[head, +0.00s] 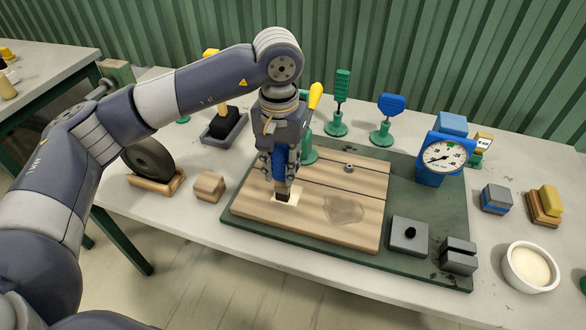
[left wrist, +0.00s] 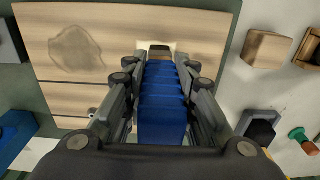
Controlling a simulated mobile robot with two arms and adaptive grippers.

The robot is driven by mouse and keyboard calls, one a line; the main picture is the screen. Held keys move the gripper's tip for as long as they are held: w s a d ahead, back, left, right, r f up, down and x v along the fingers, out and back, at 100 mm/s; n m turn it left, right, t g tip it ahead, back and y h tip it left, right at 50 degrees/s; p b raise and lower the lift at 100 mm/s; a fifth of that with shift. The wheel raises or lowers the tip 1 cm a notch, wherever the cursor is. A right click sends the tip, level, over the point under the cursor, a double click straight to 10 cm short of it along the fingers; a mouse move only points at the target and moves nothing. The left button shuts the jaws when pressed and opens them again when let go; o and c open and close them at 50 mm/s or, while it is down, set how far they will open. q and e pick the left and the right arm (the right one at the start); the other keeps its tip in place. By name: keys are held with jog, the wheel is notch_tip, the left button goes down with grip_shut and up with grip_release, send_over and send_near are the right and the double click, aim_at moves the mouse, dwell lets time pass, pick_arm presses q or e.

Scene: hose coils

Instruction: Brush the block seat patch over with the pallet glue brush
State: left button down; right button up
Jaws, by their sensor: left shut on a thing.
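My left gripper (head: 281,165) points down over the wooden pallet boards (head: 322,173), its fingers shut on the blue ribbed handle of a brush (head: 279,158). The brush also shows in the left wrist view (left wrist: 163,108), between the two fingers. Its dark tip is at a pale rectangular patch (head: 293,196) on the front board, which looks like the block seat patch. The tip covers part of the patch; I cannot tell whether it touches. The patch edge also shows in the left wrist view (left wrist: 172,44). My right gripper is not in view.
A darker irregular stain (head: 343,210) lies right of the patch. A white bowl of cream stuff (head: 506,270) stands at the right. A gauge (head: 445,157), grey blocks (head: 408,236), a wooden block (head: 208,187) and a wheel (head: 148,160) surround the boards.

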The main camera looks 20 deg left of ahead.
pick_arm(q)
jog(key=a+b, duration=0.1)
jog(key=a, duration=0.2)
jog(key=shift+s+a, duration=0.1)
jog(key=shift+s, duration=0.1)
jog(key=shift+w, duration=0.1)
jog(key=w, duration=0.3)
jog(key=shift+w+b, duration=0.2)
jog(key=shift+b, duration=0.15)
dwell(0.4)
jog(key=d, duration=0.7)
jog(key=shift+s+d, duration=0.15)
jog(key=shift+d, duration=0.1)
dwell(0.4)
